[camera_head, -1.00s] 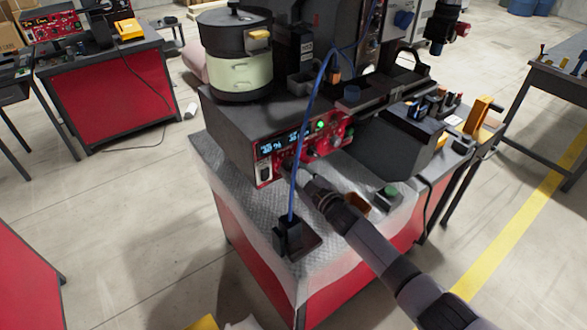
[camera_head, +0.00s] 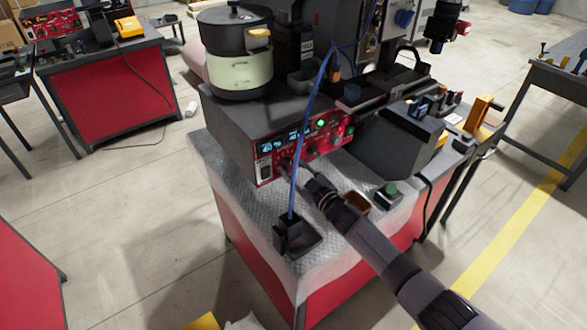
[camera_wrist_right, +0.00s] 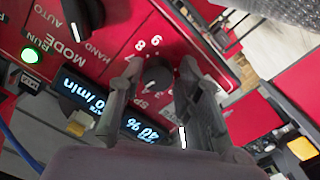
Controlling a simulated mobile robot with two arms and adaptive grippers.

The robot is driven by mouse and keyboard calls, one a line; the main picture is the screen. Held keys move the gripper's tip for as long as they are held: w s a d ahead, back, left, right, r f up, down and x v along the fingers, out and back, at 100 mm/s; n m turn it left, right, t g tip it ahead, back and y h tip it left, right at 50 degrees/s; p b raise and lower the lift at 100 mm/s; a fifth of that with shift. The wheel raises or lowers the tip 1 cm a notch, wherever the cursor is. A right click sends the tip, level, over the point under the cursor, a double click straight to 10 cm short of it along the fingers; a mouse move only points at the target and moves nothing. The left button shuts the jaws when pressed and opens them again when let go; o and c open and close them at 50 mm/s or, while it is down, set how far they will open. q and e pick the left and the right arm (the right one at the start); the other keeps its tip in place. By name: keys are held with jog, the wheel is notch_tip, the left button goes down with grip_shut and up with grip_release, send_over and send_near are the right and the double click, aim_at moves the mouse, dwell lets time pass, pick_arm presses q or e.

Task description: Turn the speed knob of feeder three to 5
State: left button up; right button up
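The red control panel (camera_head: 315,138) of the feeder has lit displays, a green light and several knobs. In the right wrist view, a black speed knob (camera_wrist_right: 158,73) with a white mark sits on the red face, with white numerals around it and partly covered lettering beside it. My right gripper (camera_wrist_right: 160,72) has one finger on each side of this knob, with visible gaps, so it looks open around it. The knob's exact setting is unclear. My left gripper is not in view.
The blue cable (camera_head: 303,140) hangs in front of the panel to a black holder (camera_head: 296,238) on the bench. A small box with a green button (camera_head: 388,195) and an orange-brown tray (camera_head: 357,202) lie near my right arm. A cream-and-black bowl feeder (camera_head: 238,75) stands above.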

jog(key=shift+o, duration=1.4)
jog(key=shift+r, duration=0.1)
jog(key=v, duration=1.2)
